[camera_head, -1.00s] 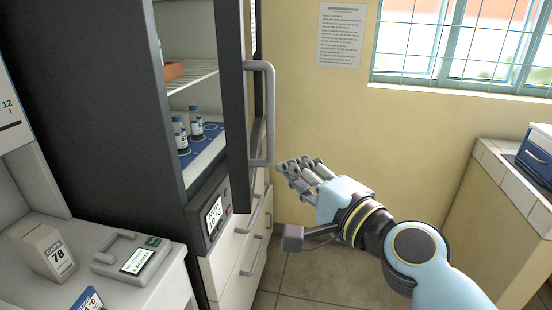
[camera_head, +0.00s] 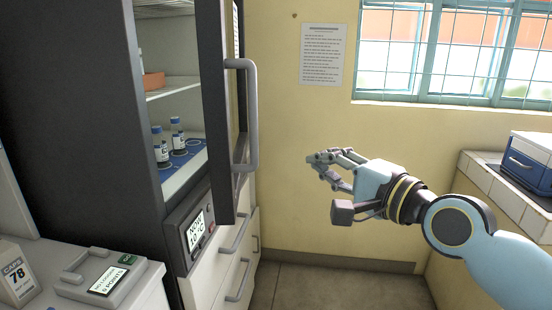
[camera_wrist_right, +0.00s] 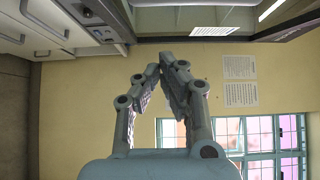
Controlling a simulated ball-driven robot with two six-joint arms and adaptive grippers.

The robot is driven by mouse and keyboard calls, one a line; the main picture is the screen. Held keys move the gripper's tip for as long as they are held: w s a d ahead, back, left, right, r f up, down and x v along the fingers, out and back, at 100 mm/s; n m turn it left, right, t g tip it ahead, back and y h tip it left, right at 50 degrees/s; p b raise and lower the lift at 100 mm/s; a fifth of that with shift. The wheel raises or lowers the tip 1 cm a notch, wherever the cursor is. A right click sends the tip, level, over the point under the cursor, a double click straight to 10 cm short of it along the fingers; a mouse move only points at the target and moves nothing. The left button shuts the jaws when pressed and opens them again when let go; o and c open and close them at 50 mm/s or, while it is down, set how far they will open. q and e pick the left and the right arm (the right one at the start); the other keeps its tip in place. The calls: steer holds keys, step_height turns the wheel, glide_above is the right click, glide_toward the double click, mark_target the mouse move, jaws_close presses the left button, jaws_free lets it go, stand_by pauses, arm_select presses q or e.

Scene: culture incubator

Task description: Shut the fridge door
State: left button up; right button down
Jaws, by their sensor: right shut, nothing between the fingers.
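The fridge door (camera_head: 214,110) stands open in the head view, seen nearly edge-on, with its grey bar handle (camera_head: 251,120) on the side facing right. The open fridge interior (camera_head: 150,52) shows to the left of the door. My right gripper (camera_head: 318,158) is shut and empty, in the air to the right of the handle and apart from it. In the right wrist view the two fingers (camera_wrist_right: 164,62) come together at their tips with nothing between them. My left gripper does not show.
Several blue-capped vials (camera_head: 177,135) stand on a blue rack inside the fridge. Below are a display panel (camera_head: 196,229) and drawers (camera_head: 236,268). A counter with a device (camera_head: 104,279) is at lower left. A blue and white box (camera_head: 528,160) sits on the right-hand ledge. Open floor lies between.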

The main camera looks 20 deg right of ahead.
steer(key=w+a, duration=0.5)
steer(key=w, duration=0.3)
steer(key=shift+w+a, duration=0.2)
steer(key=shift+w, duration=0.2)
steer(key=shift+f, duration=0.1)
